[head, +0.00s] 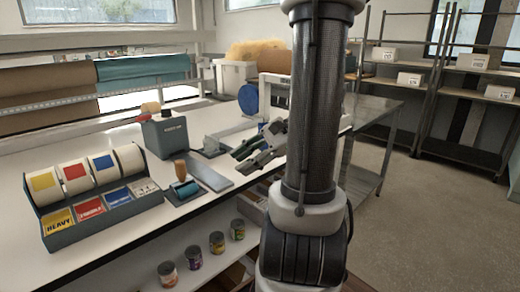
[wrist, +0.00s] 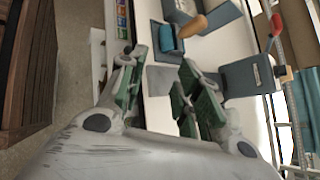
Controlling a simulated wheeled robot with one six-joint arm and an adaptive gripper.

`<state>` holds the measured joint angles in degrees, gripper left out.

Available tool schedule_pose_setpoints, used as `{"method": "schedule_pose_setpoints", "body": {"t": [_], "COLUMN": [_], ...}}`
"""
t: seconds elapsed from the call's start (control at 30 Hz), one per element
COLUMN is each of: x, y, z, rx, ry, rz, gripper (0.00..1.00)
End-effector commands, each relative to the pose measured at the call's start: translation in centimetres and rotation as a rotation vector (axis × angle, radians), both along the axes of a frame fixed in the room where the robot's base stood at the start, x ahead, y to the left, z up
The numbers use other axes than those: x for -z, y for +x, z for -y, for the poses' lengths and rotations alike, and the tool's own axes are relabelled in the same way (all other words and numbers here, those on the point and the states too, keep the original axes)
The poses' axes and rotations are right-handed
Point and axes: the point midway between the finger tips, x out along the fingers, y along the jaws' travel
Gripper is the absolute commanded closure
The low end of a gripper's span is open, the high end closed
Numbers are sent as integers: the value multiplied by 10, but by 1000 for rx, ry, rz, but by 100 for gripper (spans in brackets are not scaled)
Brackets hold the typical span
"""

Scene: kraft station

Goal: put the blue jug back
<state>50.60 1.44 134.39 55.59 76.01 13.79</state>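I cannot make out a blue jug for certain in either view. A round blue shape (head: 248,98) stands upright at the back of the white bench, behind my gripper; it looks like a disc, and I cannot tell what it is. My gripper (head: 243,154) is above the right part of the bench in the head view. In the wrist view my gripper (wrist: 160,95) has its two green-padded fingers well apart, with nothing between them. A small blue roller-like thing with a wooden handle (head: 182,180) lies on the bench left of my gripper; it also shows in the wrist view (wrist: 170,38).
A grey rack of label rolls (head: 95,205) stands at the bench's left. A dark grey box (head: 166,137) and a flat grey plate (head: 210,174) are nearer my gripper. Several small jars, one of them here (head: 217,242), stand on the shelf below. The floor at right is clear.

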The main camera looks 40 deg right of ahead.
Motion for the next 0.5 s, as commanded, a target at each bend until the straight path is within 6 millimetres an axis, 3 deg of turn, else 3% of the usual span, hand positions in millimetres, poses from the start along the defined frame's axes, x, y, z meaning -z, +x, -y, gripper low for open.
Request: {"method": "schedule_pose_setpoints", "body": {"t": [0.03, 0.13, 0.3, 0.5], "x": [-4, -5, -23, -52], "y": [-16, -50, -78, -76], "z": [-25, -46, -41, -30], "rx": [-173, -492, -953, -1238], "ry": [-144, -435, -905, -1257], "rz": [13, 61, 241, 444], "gripper": [66, 66, 66, 66]}}
